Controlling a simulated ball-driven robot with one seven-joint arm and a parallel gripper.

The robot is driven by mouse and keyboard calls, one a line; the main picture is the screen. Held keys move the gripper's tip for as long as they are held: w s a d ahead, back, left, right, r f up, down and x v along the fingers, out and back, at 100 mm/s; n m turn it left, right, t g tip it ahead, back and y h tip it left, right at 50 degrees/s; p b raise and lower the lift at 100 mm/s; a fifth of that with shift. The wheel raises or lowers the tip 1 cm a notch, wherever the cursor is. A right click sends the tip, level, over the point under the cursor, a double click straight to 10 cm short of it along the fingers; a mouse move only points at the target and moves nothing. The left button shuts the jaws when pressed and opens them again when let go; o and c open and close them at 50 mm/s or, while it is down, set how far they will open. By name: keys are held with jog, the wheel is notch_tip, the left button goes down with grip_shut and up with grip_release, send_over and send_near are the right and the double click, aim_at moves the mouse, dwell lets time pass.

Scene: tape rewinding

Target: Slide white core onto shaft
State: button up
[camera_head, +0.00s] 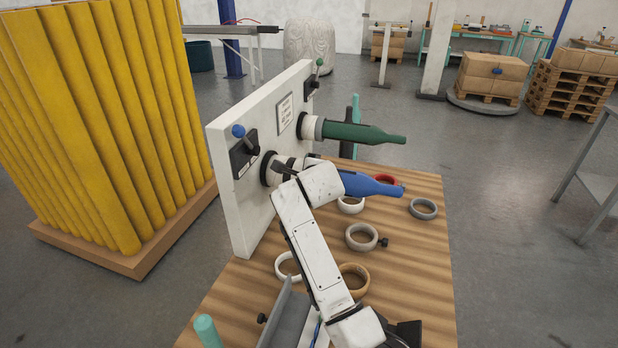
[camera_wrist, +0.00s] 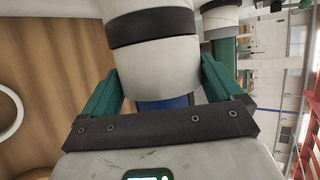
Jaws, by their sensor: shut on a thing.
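In the wrist view my gripper (camera_wrist: 162,78) has its two green fingers on either side of a pale ring, which I take as the white core (camera_wrist: 157,68). The blue shaft (camera_wrist: 165,102) shows just below the ring between the fingers, so the ring appears to be around it. A black band borders the ring's far side. In the head view my gripper (camera_head: 291,166) is at the panel end of the blue shaft (camera_head: 370,186), and my wrist hides the shaft's middle. The white panel (camera_head: 246,197) carries both shafts. Any remaining gap behind the core cannot be told.
The green shaft (camera_head: 360,134) juts out above and to the right. A blue-knobbed lever (camera_head: 246,136) is on the panel. Several loose rings, including a grey one (camera_head: 423,208) and a tan one (camera_head: 354,281), lie on the wooden table (camera_head: 425,258). Yellow rolls (camera_head: 105,115) stand left.

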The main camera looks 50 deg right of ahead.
jog(key=shift+f, duration=0.1)
dwell(0.3)
jog(key=o, duration=0.7)
jog(key=b+v, duration=0.1)
jog(key=v, duration=0.9)
jog(key=shift+s+a+r, duration=0.2)
jog(key=shift+s, duration=0.05)
